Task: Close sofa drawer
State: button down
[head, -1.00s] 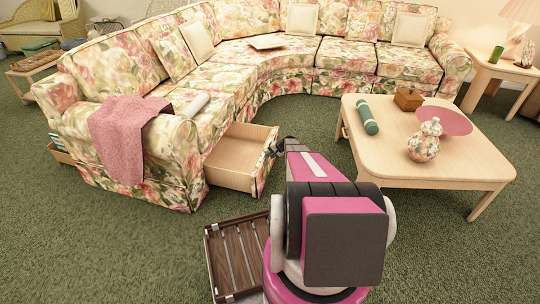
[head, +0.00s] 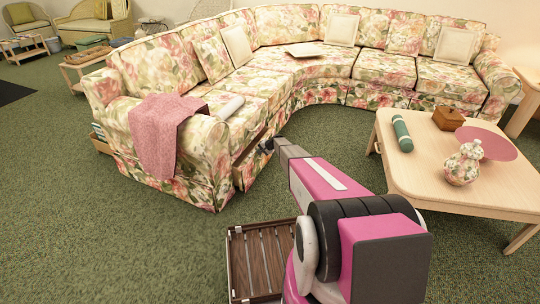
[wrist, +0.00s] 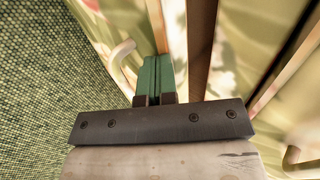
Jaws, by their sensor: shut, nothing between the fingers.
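The sofa drawer (head: 253,164) is in the floral sofa's inner side, at the left arm section. It stands out only a little, with a narrow strip of its wooden inside showing. My gripper (head: 266,145) is at the drawer's front, and my arm hides part of that area. In the wrist view my gripper (wrist: 153,82) has its green fingers shut and empty, over the drawer's wooden top edge. A pale curved handle (wrist: 121,56) is left of the fingers on the drawer front. Whether the fingers touch the drawer cannot be told.
The floral sofa (head: 235,95) curves around the back, with a pink throw (head: 160,135) on its left arm. A pale coffee table (head: 440,180) stands to the right with a vase, box and green roll. A slatted wooden rack (head: 262,258) is in front of me. Green carpet lies open at left.

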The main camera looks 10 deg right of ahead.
aim_at(255, 150)
jog(key=shift+w+a, duration=0.45)
jog(key=shift+a, duration=0.25)
jog(key=shift+w+a, duration=0.4)
jog(key=shift+a, duration=0.3)
jog(key=shift+d, duration=0.1)
